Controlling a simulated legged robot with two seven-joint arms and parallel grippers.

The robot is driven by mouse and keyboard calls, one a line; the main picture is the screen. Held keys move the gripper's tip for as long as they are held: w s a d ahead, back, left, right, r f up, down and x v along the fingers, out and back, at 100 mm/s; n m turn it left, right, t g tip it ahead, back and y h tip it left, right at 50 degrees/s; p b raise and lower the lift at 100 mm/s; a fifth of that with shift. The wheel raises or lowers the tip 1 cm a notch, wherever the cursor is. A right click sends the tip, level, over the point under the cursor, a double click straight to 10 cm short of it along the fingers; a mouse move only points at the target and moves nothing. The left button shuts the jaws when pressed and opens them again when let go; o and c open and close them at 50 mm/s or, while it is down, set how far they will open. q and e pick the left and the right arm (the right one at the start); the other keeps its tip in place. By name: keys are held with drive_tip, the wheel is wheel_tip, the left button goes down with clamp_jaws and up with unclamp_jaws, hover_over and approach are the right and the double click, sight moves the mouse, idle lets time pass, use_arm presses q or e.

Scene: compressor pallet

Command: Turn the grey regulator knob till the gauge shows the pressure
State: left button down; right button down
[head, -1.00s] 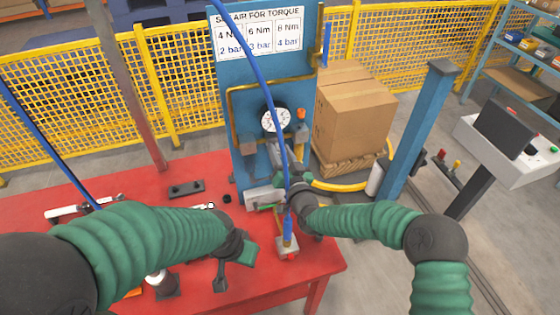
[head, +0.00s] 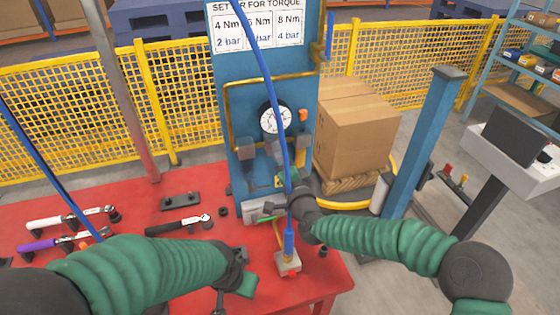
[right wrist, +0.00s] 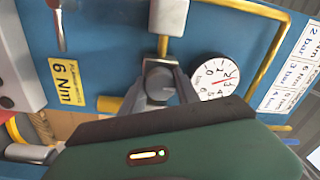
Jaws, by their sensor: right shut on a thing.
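The grey regulator knob (right wrist: 160,82) sits on the blue panel (right wrist: 110,50) in the right wrist view. My right gripper (right wrist: 162,88) is shut on it, a finger on each side. In the head view my right gripper (head: 290,192) is at the panel's lower front, and the hose partly hides it. The round white gauge (head: 275,119) is above it. The gauge also shows in the right wrist view (right wrist: 212,76); its red needle looks to be around 2 to 3. My left gripper (head: 234,283) is over the red table, apart from the panel; its jaw state is unclear.
The torque sign (head: 258,25) pairs 4, 6 and 8 Nm with 2, 3 and 4 bar. A yellow plate (right wrist: 68,82) reads 6 Nm. A blue hose (head: 268,100) hangs before the panel. Torque wrenches (head: 70,217) lie on the red table (head: 135,205). A carton (head: 355,125) stands behind.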

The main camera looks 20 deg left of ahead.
drive_tip(key=shift+f+m, duration=0.15)
drive_tip(key=shift+m, duration=0.15)
drive_tip(key=shift+d, duration=0.1)
drive_tip(key=c, duration=1.3)
unclamp_jaws()
drive_tip(key=o, duration=0.4)
drive_tip(key=shift+w, duration=0.1)
drive_tip(key=b+v, duration=0.2)
drive_tip(key=v, duration=1.5)
